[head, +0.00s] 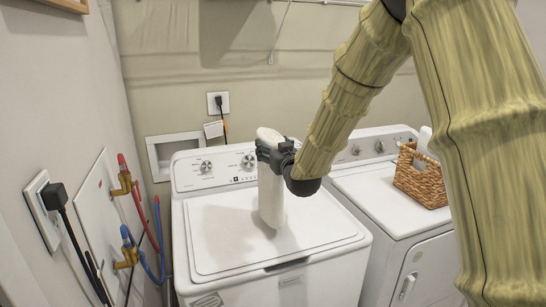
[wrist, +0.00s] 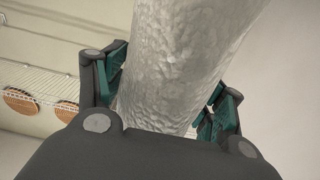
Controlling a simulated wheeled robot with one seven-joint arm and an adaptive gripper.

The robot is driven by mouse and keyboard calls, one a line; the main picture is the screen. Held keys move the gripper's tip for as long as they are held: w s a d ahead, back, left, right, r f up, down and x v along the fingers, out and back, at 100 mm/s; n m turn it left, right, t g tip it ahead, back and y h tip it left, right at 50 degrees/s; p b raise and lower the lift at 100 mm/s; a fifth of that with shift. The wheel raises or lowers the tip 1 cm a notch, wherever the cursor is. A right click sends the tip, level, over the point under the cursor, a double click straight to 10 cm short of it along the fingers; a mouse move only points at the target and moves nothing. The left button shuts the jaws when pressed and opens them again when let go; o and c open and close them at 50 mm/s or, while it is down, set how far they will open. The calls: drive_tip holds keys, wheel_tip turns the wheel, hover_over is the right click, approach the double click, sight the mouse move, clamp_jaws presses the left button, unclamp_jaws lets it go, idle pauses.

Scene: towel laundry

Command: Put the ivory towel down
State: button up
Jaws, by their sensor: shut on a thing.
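The ivory towel (head: 271,195) is a rolled, upright white shape over the left washer's lid. My gripper (head: 270,152) is shut on its upper part, with the towel's top end sticking up above the fingers. In the wrist view the towel (wrist: 180,60) fills the middle between the two finger pads of my gripper (wrist: 163,98). The towel's lower end is close to the lid; I cannot tell whether it touches. The white top-loading washer (head: 225,255) has its lid shut, and its top is otherwise bare.
A second white machine (head: 385,205) stands to the right, with a wicker basket (head: 421,178) holding something white on it. Hoses and valves (head: 130,190) are on the left wall. A wire shelf (wrist: 40,80) shows in the wrist view. The washer lid's left half is free.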

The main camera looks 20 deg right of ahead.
sight(270, 178)
drive_tip(key=shift+f+p, duration=0.65)
drive_tip(key=shift+f, duration=1.25)
drive_tip(key=o, duration=2)
drive_tip(key=shift+c, duration=0.2)
drive_tip(key=shift+s, duration=0.1)
drive_tip(key=shift+r, duration=0.1)
